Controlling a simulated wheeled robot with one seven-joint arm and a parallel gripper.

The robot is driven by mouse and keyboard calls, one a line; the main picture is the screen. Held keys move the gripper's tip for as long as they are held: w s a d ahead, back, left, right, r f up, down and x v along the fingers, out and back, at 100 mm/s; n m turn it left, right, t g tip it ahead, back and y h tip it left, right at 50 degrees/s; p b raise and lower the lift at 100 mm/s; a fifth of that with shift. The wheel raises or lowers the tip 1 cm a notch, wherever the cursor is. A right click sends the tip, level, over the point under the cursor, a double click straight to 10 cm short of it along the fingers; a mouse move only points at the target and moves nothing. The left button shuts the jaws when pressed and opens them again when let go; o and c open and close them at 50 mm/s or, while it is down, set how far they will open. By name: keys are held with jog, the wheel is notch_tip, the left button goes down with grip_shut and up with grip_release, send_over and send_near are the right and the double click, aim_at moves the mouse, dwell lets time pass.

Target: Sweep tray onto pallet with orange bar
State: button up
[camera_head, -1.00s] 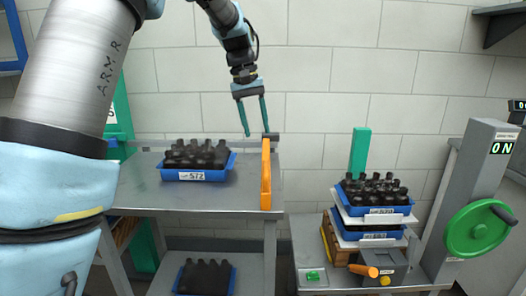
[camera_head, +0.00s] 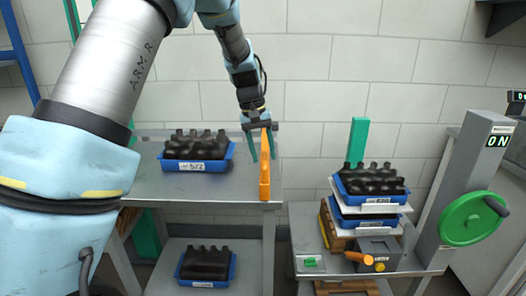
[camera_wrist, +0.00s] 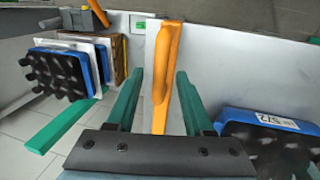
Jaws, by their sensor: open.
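The orange bar (camera_head: 265,168) stands along the right edge of the grey table (camera_head: 215,190). A blue tray (camera_head: 205,166) labelled 572, full of dark bottles, sits on the table left of the bar. The pallet (camera_head: 338,238) is a wooden stack on the lower bench at the right, bearing blue trays of bottles with white sheets between. My gripper (camera_head: 262,155) is open, its two green fingers at the far end of the bar. In the wrist view the bar (camera_wrist: 163,85) runs between the fingers (camera_wrist: 153,100); contact cannot be told.
Another blue tray (camera_head: 232,268) of bottles is on the lower shelf. A green wheel (camera_head: 473,218) on a grey column stands at the right, its display reading ON. A green post (camera_head: 357,142) rises behind the pallet. An orange-handled device (camera_head: 378,255) is in front of it.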

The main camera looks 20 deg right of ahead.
jog(key=shift+c, duration=0.4)
grip_shut()
dwell(0.9)
